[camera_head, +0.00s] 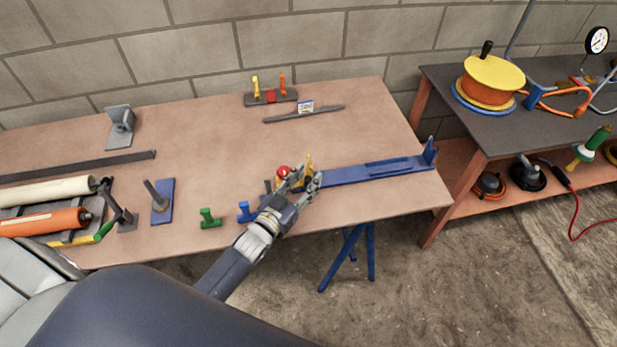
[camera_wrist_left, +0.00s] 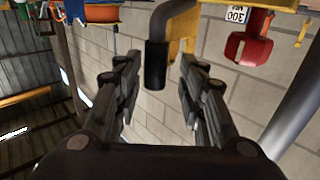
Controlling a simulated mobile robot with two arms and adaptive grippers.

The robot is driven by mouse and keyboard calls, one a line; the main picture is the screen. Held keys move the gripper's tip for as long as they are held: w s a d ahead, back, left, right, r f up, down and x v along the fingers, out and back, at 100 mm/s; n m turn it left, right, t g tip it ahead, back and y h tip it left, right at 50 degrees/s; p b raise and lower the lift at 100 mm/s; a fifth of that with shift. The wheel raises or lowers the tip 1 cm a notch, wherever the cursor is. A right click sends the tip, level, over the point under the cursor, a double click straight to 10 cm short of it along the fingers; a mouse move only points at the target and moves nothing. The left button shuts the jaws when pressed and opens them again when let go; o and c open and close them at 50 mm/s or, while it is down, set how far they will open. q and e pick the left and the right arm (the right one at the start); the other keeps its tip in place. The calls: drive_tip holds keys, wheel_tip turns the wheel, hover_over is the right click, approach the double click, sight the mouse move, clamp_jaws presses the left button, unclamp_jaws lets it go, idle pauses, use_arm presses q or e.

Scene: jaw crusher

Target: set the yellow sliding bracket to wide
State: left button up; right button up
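The yellow sliding bracket (camera_head: 309,161) stands near the left end of the long blue rail (camera_head: 370,174) on the table, partly hidden by my left gripper (camera_head: 306,182). In the left wrist view, a yellow part (camera_wrist_left: 184,22), probably the bracket, shows behind a bent grey rod with a black grip (camera_wrist_left: 156,65). The left gripper's fingers (camera_wrist_left: 158,95) are apart, one on each side of the black grip, with visible gaps. My right gripper is not in view.
A red knob (camera_head: 283,171) sits close left of the gripper. Small blue (camera_head: 245,212) and green (camera_head: 208,218) brackets stand near the front edge. A flat dark bar (camera_head: 303,114) lies behind. The blue rail's slot and upright end stop (camera_head: 430,153) are uncovered at right.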

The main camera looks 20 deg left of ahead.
use_arm(q)
drive_tip(key=shift+d+r, duration=0.1)
drive_tip(key=s+a, duration=0.2)
drive_tip(key=s, duration=0.9)
drive_tip(key=shift+s+a, duration=0.2)
drive_tip(key=shift+s, duration=0.2)
drive_tip(key=shift+w, duration=0.1)
